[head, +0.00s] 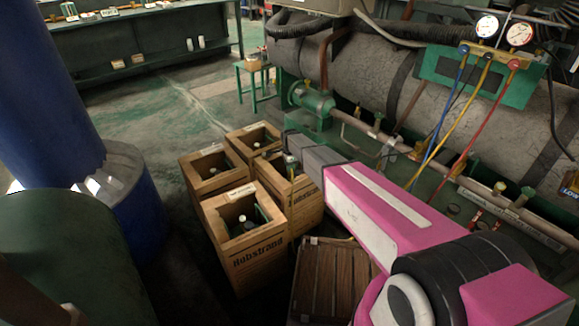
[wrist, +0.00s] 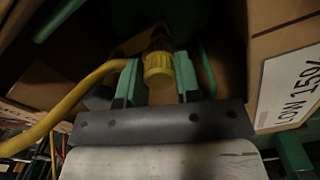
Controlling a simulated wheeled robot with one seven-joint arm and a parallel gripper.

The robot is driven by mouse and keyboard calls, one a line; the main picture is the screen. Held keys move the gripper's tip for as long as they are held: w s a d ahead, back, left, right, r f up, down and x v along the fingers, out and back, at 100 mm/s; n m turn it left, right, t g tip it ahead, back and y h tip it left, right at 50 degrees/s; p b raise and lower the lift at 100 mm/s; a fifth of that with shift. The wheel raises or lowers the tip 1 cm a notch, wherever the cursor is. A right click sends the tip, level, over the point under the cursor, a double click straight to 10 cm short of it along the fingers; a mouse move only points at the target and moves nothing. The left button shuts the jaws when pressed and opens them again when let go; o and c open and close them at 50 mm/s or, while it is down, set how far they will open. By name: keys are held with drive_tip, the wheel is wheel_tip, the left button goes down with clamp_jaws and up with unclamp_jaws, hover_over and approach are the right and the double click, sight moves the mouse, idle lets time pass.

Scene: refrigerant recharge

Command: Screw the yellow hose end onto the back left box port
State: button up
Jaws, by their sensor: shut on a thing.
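The yellow hose end (wrist: 158,70) is a ribbed collar between the two green fingers of my gripper (wrist: 157,80) in the wrist view. My gripper is shut on it. A dark fitting (wrist: 160,42) stands right at the collar's far side; I cannot tell whether the threads are engaged. The yellow hose (wrist: 70,100) curves away to the left. In the head view, my gripper is over the right part of a cluster of wooden boxes, its fingertips mostly hidden. The back left box (head: 214,170) has an open top; its port is too dark to make out.
Other boxes stand close by: back right (head: 254,139), front left (head: 245,225) and right (head: 305,205). A wooden pallet (head: 330,280) lies in front. A gauge set (head: 500,40) with blue, yellow and red hoses hangs by a large pipe (head: 440,80). A blue drum (head: 130,200) stands left.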

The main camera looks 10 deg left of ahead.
drive_tip(key=shift+f, duration=0.75)
idle(0.5)
drive_tip(key=shift+m, duration=1.8)
drive_tip(key=m, duration=0.2)
drive_tip(key=shift+m, duration=0.3)
drive_tip(key=shift+f+m, duration=0.1)
drive_tip(key=shift+m, duration=2.2)
